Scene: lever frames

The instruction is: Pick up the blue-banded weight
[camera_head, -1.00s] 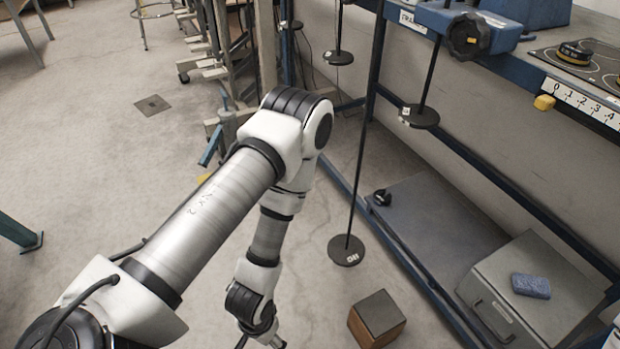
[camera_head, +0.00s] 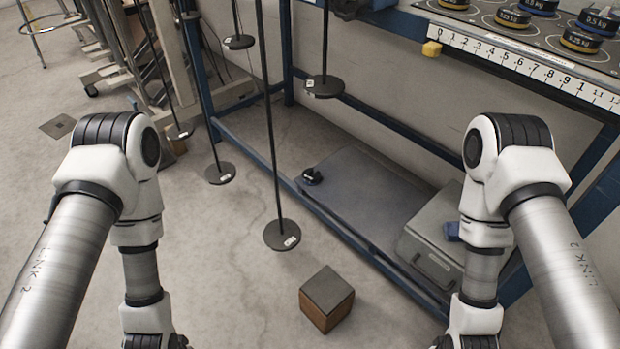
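Several round black weights stand on the dark bench top at the upper right of the head view. One blue-banded weight (camera_head: 598,21), marked 0.5 kg, is near the right edge. Another weight with a blue band (camera_head: 539,6) is cut by the top edge. Yellow-banded weights marked 0.25 kg stand beside them, one in front (camera_head: 580,40) and one further left (camera_head: 512,18). My two arms come in from the lower left and lower right, with their wrists low.
A ruler (camera_head: 520,66) with a yellow slider (camera_head: 432,49) runs along the bench's front edge. Dark discs on rods hang left of the bench, one low (camera_head: 282,235). A brown block (camera_head: 327,299) sits on the floor. A grey case (camera_head: 432,240) lies under the bench.

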